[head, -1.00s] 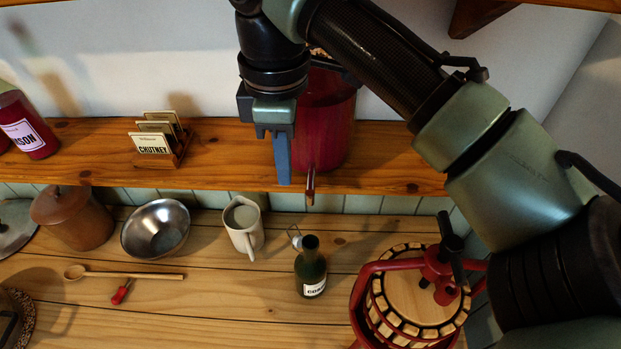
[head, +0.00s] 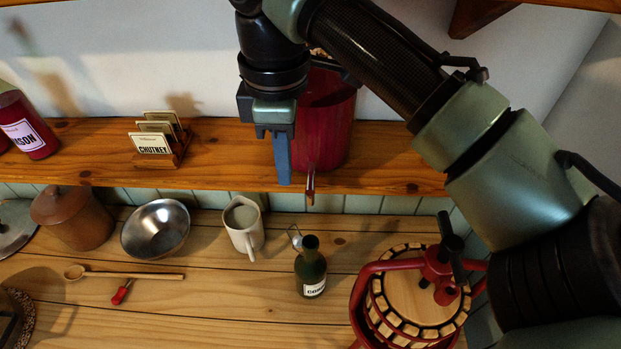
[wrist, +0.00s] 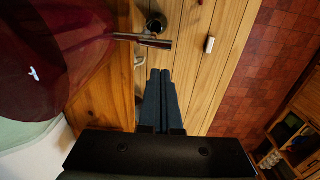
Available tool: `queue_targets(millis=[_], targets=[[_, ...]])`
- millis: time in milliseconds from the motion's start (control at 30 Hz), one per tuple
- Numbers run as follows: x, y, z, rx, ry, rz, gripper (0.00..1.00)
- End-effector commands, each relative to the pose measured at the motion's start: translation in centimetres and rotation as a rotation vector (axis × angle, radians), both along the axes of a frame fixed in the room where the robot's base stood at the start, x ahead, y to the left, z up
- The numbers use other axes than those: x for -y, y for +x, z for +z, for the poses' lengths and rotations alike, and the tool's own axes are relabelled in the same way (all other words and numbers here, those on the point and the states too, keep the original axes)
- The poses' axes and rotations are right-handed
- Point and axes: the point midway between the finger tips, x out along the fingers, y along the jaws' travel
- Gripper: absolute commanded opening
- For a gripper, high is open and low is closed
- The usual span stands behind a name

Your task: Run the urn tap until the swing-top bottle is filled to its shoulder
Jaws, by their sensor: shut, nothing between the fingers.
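The dark red urn (head: 335,120) stands on the upper shelf, partly hidden behind my arm. Its tap (head: 310,188) sticks out over the shelf's front edge, and it also shows in the wrist view (wrist: 148,40). The dark green swing-top bottle (head: 311,272) stands upright and open on the lower counter, roughly below the tap. Its dark mouth shows past the tap in the wrist view (wrist: 157,22). I cannot see a liquid stream or the level inside. My gripper (head: 284,182) points down just left of the tap, apart from it, its blue fingers (wrist: 160,73) shut and empty.
A white jug (head: 243,228), a metal bowl (head: 156,230) and a lidded brown crock (head: 72,217) stand left of the bottle. A red-framed press (head: 415,295) stands to its right. A card holder (head: 160,143) sits on the upper shelf (head: 225,150).

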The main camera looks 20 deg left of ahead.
Motion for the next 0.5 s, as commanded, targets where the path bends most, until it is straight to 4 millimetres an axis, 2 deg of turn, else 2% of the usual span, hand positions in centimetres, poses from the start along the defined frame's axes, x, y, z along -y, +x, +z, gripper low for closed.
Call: queue_targets(millis=[267, 500], targets=[[0.0, 0.0, -0.3, -0.001, 0.000, 0.000, 0.00], [0.0, 0.0, -1.9, -0.002, 0.000, 0.001, 0.00]])
